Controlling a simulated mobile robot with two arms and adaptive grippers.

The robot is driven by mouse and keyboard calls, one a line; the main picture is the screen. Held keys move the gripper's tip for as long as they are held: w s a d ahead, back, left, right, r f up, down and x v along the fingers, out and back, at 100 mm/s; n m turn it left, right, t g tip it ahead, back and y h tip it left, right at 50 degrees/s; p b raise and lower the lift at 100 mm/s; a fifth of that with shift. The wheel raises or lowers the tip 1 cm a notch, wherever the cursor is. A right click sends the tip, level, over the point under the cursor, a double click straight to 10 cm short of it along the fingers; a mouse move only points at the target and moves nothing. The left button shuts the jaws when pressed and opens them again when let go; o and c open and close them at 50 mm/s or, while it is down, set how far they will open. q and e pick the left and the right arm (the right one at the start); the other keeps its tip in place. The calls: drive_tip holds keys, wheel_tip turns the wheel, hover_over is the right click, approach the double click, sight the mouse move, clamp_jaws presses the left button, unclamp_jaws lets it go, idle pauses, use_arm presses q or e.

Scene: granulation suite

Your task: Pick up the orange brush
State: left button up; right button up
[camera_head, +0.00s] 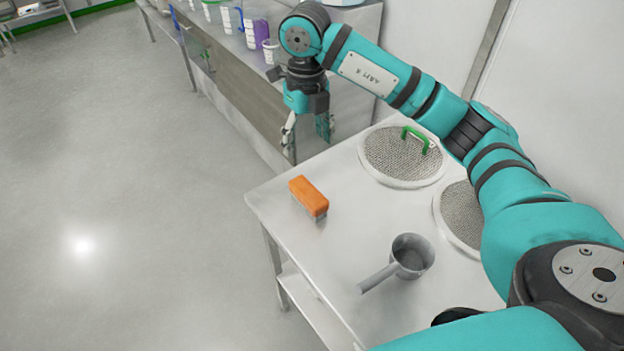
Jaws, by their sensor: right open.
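An orange brush (309,196) lies on the white table (312,257) near its left edge, with its orange back up and greyish bristles below. My right gripper (309,140) points down beyond the table's far edge, above and behind the brush in the picture. It is open, with its fingers apart and nothing between them. It is clear of the brush. My left gripper does not show.
A grey scoop (410,257) with a handle stands on the table. Two round mesh sieves (385,165) (462,213) lie at the right, and a green handle (416,138) sits on the far one. A counter (236,88) behind holds containers, including a purple one (256,29).

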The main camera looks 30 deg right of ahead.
sight(308, 191)
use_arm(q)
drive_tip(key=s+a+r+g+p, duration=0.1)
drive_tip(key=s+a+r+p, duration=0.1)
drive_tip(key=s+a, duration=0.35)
use_arm(e)
drive_tip(key=f, duration=0.2)
drive_tip(key=s+f, duration=0.1)
drive_tip(key=f, duration=0.3)
drive_tip(key=shift+s+a+f, duration=0.15)
drive_tip(key=shift+a+f, duration=0.2)
drive_tip(key=shift+a, duration=0.05)
drive_tip(key=f, duration=0.3)
drive_tip(key=shift+w+d, duration=0.1)
drive_tip(key=shift+w, duration=0.1)
drive_tip(key=shift+f, duration=0.6)
drive_tip(key=shift+s+f+p, duration=0.1)
drive_tip(key=shift+f+p, duration=0.15)
drive_tip(key=shift+p, duration=0.2)
wheel_tip(308, 191, down, 4)
drive_tip(key=shift+s+r+p, duration=0.15)
drive_tip(key=shift+p, duration=0.6)
drive_tip(key=shift+f, duration=0.55)
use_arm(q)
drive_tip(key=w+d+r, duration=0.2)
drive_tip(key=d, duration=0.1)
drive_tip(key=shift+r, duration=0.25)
use_arm(e)
drive_tip(key=c, duration=1.3)
